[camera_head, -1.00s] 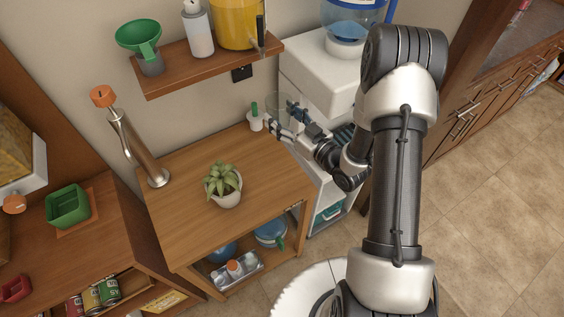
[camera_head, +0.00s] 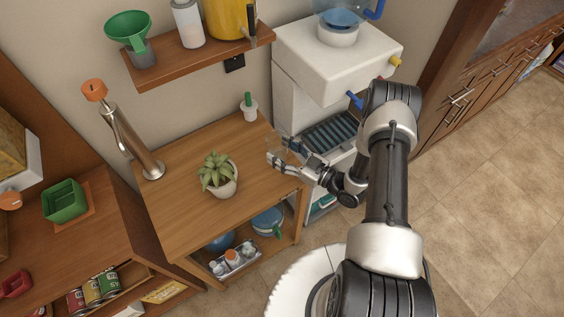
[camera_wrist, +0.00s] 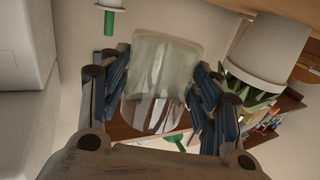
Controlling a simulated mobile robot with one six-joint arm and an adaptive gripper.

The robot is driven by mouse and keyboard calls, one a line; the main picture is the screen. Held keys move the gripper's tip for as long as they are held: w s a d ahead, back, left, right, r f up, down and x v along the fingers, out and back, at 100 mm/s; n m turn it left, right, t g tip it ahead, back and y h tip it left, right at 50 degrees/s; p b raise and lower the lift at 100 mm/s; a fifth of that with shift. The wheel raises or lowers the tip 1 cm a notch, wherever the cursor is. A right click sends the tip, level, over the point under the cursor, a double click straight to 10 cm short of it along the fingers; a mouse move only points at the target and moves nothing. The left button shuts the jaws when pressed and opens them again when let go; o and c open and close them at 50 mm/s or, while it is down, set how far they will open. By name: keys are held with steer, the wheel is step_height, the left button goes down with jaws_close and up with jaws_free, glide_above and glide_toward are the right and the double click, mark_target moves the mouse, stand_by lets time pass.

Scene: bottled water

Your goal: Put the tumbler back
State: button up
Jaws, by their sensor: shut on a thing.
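The tumbler (camera_wrist: 160,84) is clear, and in the wrist view it sits between the two blue-padded fingers of my gripper (camera_wrist: 158,98). My gripper is shut on its sides. In the head view my gripper (camera_head: 280,160) is at the right edge of the wooden cabinet top (camera_head: 175,220), beside the water dispenser. There the tumbler (camera_head: 277,147) shows only as a faint, see-through shape at the fingertips. I cannot tell from the head view whether it touches the cabinet top.
A potted succulent (camera_head: 218,175) stands left of my gripper, and a small white pot with a green top (camera_head: 249,108) stands behind it. The white water dispenser (camera_head: 335,62) with its dark drip tray (camera_head: 330,133) is to the right. A wall shelf (camera_head: 195,58) overhangs the back.

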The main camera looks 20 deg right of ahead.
steer(key=shift+f+b, duration=0.6)
steer(key=shift+f, duration=1.85)
steer(key=shift+f, duration=0.1)
steer(key=shift+f, duration=0.15)
steer(key=o, duration=1.2)
steer(key=shift+r, duration=0.2)
steer(key=shift+s+d+r, duration=0.1)
steer(key=shift+d, duration=0.05)
steer(key=p+v, duration=0.1)
steer(key=v, duration=1)
steer(key=shift+s+d, duration=0.2)
steer(key=shift+s, duration=0.1)
